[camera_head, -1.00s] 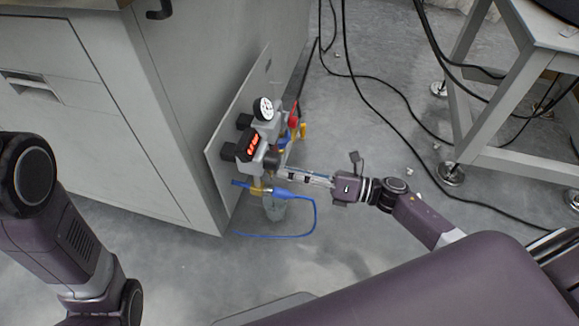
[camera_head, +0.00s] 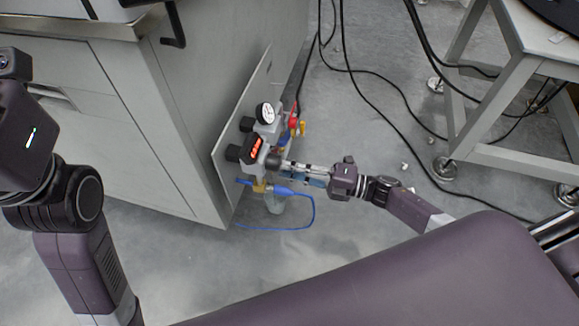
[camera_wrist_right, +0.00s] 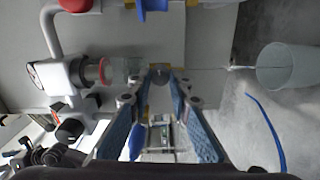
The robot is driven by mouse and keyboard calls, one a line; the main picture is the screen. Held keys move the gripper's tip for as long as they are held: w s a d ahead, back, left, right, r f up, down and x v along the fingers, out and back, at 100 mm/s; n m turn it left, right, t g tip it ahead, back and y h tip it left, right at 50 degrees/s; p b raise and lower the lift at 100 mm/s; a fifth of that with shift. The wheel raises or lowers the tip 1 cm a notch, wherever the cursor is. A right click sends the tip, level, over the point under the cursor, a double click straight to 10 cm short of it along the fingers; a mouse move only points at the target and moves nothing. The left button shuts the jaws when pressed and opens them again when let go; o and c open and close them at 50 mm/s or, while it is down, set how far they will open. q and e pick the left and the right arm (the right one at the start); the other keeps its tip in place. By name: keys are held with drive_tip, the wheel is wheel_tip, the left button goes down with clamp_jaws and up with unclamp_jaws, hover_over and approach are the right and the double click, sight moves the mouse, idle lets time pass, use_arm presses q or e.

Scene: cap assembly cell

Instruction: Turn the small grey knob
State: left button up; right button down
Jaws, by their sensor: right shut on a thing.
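The small grey knob (camera_head: 273,160) sticks out of the grey valve unit beside the red-lit display (camera_head: 255,148). My right gripper (camera_head: 283,165) reaches it from the right, with its fingers closed around it. In the right wrist view, the knob (camera_wrist_right: 160,76) shows between the two blue-padded fingertips (camera_wrist_right: 161,80), which hide part of it. In the head view, my left arm stands at the left edge; its gripper is out of the picture.
The valve unit sits on a grey panel (camera_head: 226,150) at the cabinet side (camera_head: 190,120). A round gauge (camera_head: 265,113), a red part (camera_head: 293,121), a blue hose (camera_head: 314,212) and a clear cup (camera_head: 275,204) are close by. Black cables (camera_head: 350,75) and a metal table frame (camera_head: 463,105) stand right.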

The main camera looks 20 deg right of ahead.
drive_tip(key=shift+m, duration=0.6)
drive_tip(key=c, duration=1.8)
unclamp_jaws()
drive_tip(key=shift+o, duration=0.2)
drive_tip(key=v, duration=1.2)
